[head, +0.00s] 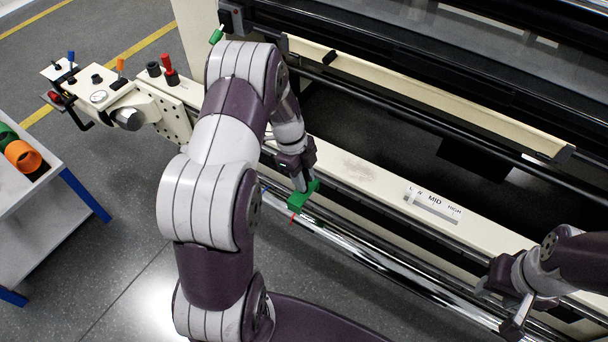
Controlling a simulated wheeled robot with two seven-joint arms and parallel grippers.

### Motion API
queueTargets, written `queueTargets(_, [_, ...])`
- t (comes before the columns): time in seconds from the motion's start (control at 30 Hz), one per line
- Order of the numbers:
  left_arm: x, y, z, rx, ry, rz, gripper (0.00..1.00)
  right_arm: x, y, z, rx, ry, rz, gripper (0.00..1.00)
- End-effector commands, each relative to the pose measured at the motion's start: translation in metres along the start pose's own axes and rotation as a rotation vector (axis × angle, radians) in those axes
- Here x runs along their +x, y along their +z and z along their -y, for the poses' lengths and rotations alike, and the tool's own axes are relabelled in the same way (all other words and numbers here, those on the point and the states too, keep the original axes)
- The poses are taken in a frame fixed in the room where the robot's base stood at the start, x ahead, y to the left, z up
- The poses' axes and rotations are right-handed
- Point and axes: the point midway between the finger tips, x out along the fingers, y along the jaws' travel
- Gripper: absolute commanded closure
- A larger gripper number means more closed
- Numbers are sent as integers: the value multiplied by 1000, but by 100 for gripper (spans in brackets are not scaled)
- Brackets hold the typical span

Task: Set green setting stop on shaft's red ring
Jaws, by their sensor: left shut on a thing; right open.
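The green setting stop (303,197) is held in my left gripper (302,186), which is shut on it. The stop is over the bright shaft (385,267), near its left visible end. A small red mark (292,218), likely the red ring, shows just below the stop's lower left edge. I cannot tell whether the stop touches the shaft. The stop hides part of the shaft there. My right gripper (501,309) is open and empty, near the shaft's right part at the lower right.
A cream rail with a LOW, MID, HIGH scale plate (434,204) runs behind the shaft. A control panel with a dial (99,97) and coloured knobs is at upper left. A white table (30,213) holds orange and green rolls. Dark machine rollers fill the back.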

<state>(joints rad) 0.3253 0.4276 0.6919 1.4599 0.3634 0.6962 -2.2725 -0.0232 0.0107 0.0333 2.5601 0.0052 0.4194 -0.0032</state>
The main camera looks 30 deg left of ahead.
Motion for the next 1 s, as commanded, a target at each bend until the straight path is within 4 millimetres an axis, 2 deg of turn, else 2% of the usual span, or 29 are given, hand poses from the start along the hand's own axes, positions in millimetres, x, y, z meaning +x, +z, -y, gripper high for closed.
queueTargets(0.17, [2, 1, 0, 14, 4, -6, 100, 4, 0, 0, 0, 0, 0, 57])
queueTargets(0.27, [9, 3, 0, 13, 5, -6, 100, 10, 1, 0, 0, 0, 0, 57])
queueTargets(0.63, [53, 14, 0, 13, 4, -5, 100, 46, 5, 0, 0, 0, 0, 57])
queueTargets(1.0, [56, 15, 0, 12, 4, -5, 100, 46, 5, 0, 0, 0, 0, 57])
